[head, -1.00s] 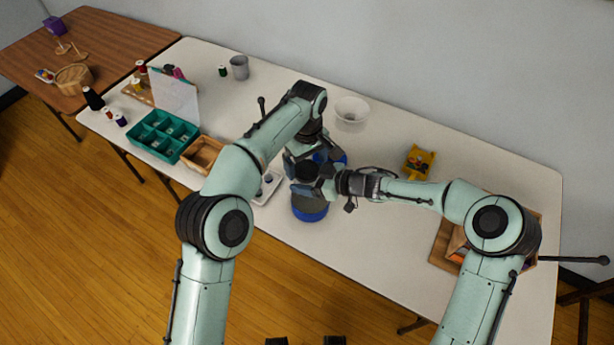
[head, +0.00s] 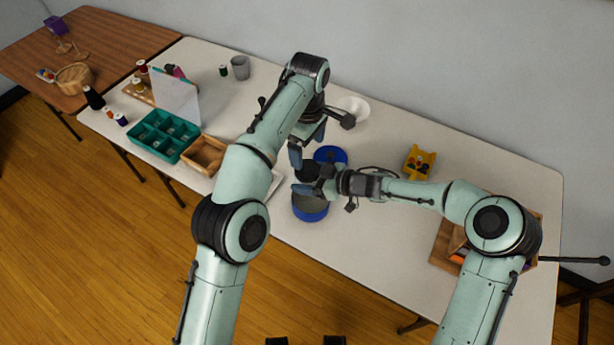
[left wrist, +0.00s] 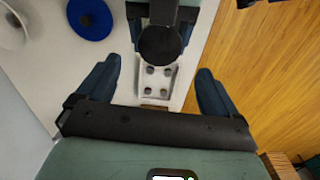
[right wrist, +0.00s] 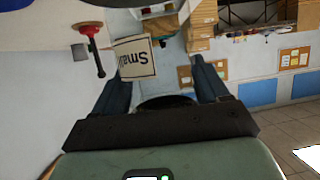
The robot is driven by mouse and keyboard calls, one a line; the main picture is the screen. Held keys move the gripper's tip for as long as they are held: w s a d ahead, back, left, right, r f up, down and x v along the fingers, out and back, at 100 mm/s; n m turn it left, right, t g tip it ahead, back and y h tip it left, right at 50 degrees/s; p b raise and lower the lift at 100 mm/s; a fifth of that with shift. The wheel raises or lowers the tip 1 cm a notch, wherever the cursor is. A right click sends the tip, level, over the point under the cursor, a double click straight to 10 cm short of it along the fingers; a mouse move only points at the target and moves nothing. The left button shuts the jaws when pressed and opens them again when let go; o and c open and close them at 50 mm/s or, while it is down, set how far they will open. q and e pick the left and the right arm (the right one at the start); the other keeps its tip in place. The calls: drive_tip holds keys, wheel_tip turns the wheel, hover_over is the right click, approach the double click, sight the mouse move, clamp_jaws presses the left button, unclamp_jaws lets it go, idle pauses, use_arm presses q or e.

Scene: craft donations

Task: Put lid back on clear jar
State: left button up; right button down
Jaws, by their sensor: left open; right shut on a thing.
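A dark round lid-like disc (head: 307,171) is at the fingertips of my right gripper (head: 312,183), which is shut on it. It shows as a black circle in the left wrist view (left wrist: 160,45) and as a dark edge between the fingers in the right wrist view (right wrist: 166,102). I cannot make out the clear jar's walls; whether the jar is under this disc is hidden. My left gripper (head: 308,146) is open and empty, just above the disc, fingers pointing down. In the left wrist view (left wrist: 161,68) its fingers are wide apart.
A white bowl (head: 357,106), yellow holder (head: 419,160), wooden box (head: 205,157) and teal organizer (head: 163,134) stand around.

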sight(307, 169)
use_arm(q)
drive_tip(key=shift+r+n, duration=0.15)
drive_tip(key=shift+n, duration=0.15)
drive_tip(key=shift+f, duration=4.05)
drive_tip(key=c, duration=1)
drive_tip(key=o, duration=1.1)
